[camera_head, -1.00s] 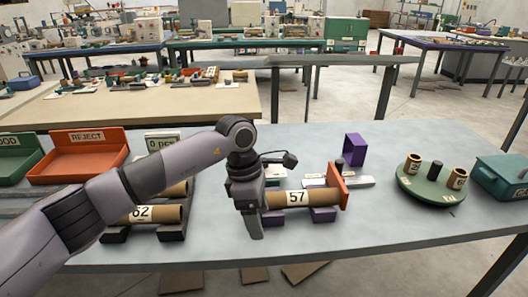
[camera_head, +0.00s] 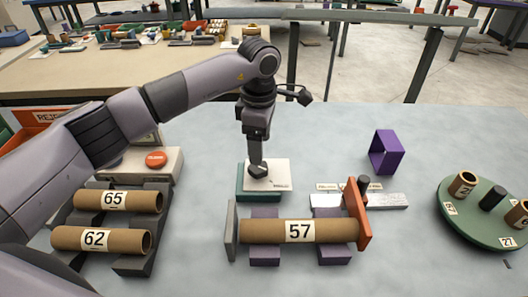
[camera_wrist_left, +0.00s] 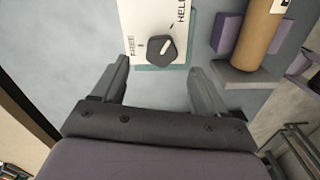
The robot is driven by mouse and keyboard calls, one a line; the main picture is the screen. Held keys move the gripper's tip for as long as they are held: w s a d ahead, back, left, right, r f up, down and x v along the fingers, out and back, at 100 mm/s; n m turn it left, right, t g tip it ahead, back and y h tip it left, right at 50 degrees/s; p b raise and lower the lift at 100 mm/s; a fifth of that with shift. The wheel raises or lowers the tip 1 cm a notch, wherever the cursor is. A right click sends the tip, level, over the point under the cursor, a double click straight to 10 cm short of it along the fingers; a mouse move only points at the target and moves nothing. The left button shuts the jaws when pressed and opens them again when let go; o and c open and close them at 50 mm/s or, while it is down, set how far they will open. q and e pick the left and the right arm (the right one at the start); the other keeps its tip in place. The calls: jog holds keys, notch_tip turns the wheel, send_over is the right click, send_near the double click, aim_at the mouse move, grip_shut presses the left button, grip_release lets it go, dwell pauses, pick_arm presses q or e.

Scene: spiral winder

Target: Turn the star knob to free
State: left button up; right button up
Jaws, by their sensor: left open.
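The dark star knob (camera_wrist_left: 161,49) sits on a white plate (camera_wrist_left: 141,18) lettered FREE on its left and HELD on its right in the left wrist view. A pale line on the knob points up and right. In the head view the knob (camera_head: 258,172) shows small on the plate, above a green base (camera_head: 243,194). My left gripper (camera_wrist_left: 159,67) is open, its fingertips on either side of the knob's near edge and apart from it. In the head view it (camera_head: 255,156) points down above the knob, partly hiding it. My right gripper is out of view.
A cardboard tube labelled 57 (camera_head: 272,231) lies on purple supports in front of the knob, between a grey plate (camera_head: 231,230) and an orange plate (camera_head: 358,218). Tubes 65 (camera_head: 90,200) and 62 (camera_head: 75,239) lie left. A purple frame (camera_head: 387,153) and green turntable (camera_head: 470,232) stand right.

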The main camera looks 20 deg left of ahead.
aim_at(260, 167)
pick_arm(q)
notch_tip(260, 167, down, 6)
jog(key=shift+s+f+p, duration=0.15)
jog(key=shift+f+p, duration=0.1)
jog(key=shift+p, duration=0.2)
jog(key=c, duration=1.1)
